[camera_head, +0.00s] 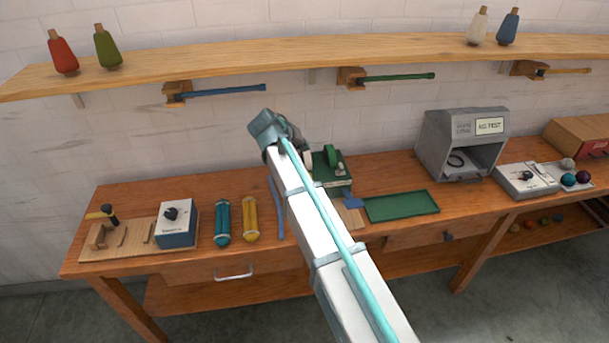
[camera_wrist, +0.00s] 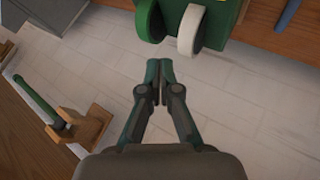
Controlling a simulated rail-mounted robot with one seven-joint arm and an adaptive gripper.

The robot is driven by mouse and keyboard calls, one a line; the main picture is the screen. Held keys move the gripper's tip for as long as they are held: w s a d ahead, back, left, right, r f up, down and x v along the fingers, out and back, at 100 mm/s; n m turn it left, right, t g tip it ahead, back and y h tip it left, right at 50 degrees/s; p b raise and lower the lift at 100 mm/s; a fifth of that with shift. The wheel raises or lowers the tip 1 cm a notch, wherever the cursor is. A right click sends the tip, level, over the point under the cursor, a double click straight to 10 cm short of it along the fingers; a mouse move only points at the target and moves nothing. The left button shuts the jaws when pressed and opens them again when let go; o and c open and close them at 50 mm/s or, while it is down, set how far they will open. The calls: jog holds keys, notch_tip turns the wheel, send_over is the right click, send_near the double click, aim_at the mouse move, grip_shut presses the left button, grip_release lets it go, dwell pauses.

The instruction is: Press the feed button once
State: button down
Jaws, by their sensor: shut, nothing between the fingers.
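My gripper (camera_wrist: 160,72) is shut and empty in the wrist view, its fingertips together, over the pale brick wall as background. A green machine (camera_wrist: 219,28) with a green wheel (camera_wrist: 151,20) and a white wheel (camera_wrist: 191,30) is just beyond the tips, with a visible gap. In the head view the green machine (camera_head: 335,176) stands at the middle of the bench, partly behind my arm. My gripper itself is hidden there. I cannot make out a feed button for certain; a white-and-blue box with a black knob (camera_head: 171,214) stands at the left.
The wooden bench (camera_head: 351,260) also carries a green tray (camera_head: 401,206), teal (camera_head: 222,222) and yellow (camera_head: 250,219) skeins, a grey hooded box (camera_head: 433,150) and a grey control box (camera_head: 527,181). Above, a shelf (camera_head: 290,62) and wall brackets with rods (camera_head: 400,77) limit room.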

jog(key=shift+f, duration=0.15)
jog(key=shift+d+f+b, duration=0.1)
jog(key=shift+f+b, duration=1.9)
jog(key=shift+f, duration=2.3)
jog(key=shift+f, duration=0.1)
jog(key=shift+f+b, duration=0.35)
jog(key=shift+f+b, duration=0.4)
jog(key=shift+f, duration=0.2)
jog(key=shift+r, duration=0.1)
jog(key=shift+r+p, duration=0.45)
jog(key=shift+r, duration=0.5)
jog(key=shift+r, duration=0.1)
jog(key=shift+r+p, duration=1.05)
jog(key=shift+r, duration=1.35)
